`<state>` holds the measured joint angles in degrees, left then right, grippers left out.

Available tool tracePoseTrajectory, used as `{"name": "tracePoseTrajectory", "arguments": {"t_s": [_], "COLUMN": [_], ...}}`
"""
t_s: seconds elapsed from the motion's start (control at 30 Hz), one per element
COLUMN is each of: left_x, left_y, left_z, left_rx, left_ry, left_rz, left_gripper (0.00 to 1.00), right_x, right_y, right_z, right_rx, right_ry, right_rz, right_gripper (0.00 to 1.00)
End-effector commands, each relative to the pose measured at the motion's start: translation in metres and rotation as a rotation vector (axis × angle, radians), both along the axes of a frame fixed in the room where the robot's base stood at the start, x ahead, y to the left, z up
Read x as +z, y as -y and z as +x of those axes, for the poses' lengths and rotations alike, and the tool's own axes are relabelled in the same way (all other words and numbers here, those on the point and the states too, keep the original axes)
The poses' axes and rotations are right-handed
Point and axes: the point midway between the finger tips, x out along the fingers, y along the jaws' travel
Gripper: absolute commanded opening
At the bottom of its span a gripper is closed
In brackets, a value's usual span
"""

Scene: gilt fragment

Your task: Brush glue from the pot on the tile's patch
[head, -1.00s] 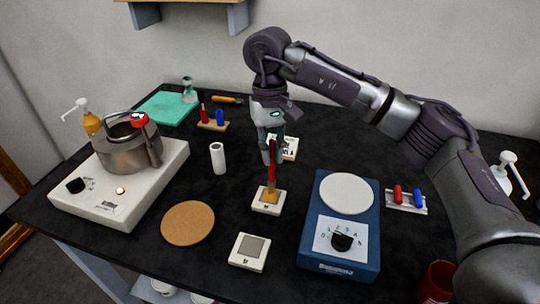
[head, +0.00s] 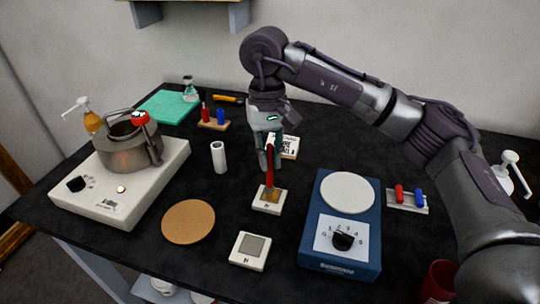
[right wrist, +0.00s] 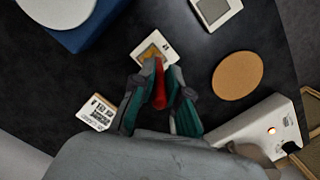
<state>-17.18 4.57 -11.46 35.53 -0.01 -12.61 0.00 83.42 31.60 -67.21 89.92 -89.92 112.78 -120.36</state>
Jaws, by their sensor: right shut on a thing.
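A brush with a red handle (head: 269,172) is held in my right gripper (head: 270,158), which is shut on its handle; the red handle also shows in the right wrist view (right wrist: 159,88). Its tan bristles point down over a small white tile (head: 264,207), which also shows in the right wrist view (right wrist: 143,52). The bristles cover much of the tile's middle, and I cannot tell whether they touch it. A second white tile with a grey patch (head: 254,246) lies nearer the front edge. A metal pot (head: 128,155) stands on a white hot plate (head: 150,182) at left. My left gripper is not in view.
A cork disc (head: 188,221) lies left of the tiles. A blue device with a round white top (head: 347,193) stands to the right. A white cylinder (head: 218,157) stands left of the gripper. A printed card (head: 290,147) lies behind it.

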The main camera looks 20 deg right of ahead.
Motion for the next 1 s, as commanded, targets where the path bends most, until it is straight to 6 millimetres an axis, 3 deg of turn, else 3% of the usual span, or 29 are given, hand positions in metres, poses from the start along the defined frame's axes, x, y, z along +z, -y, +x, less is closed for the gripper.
{"name": "tracePoseTrajectory", "arguments": {"t_s": [0.5,1.0], "left_x": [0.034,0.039], "left_y": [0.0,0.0], "left_z": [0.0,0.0], "left_rx": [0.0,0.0], "left_ry": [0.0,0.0], "left_rz": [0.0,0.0], "left_gripper": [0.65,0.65], "right_x": [0.054,0.063], "right_y": [0.0,0.0], "right_z": [0.0,0.0], "right_rx": [0.0,0.0], "right_ry": [0.001,0.001], "right_rz": [0.0,0.001], "right_gripper": [0.0,0.0]}}
